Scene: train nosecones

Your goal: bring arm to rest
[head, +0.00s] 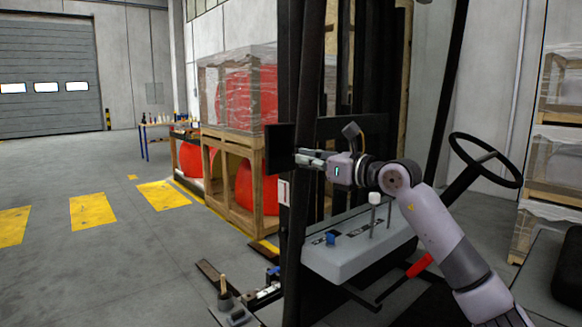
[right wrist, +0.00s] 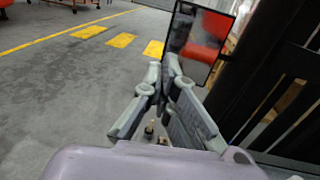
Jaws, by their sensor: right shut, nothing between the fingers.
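My right arm (head: 440,235) reaches in from the lower right of the head view, bent at the elbow, in front of the forklift's dark mast. My right gripper (head: 300,157) points left, beside a dark rectangular mirror (head: 280,150) on the forklift. In the right wrist view the gripper (right wrist: 168,62) has its fingertips together with nothing between them. The mirror (right wrist: 203,42) stands just beyond the tips there and reflects something red. Whether the fingers touch it I cannot tell. My left gripper is not in view.
A steering wheel (head: 485,161) and a grey lever console (head: 355,242) are close to my right arm. Wooden crates with red nosecones (head: 250,185) stand behind the mast. A table (head: 165,127) with small items is farther back. Open floor with yellow markings (head: 92,213) lies left.

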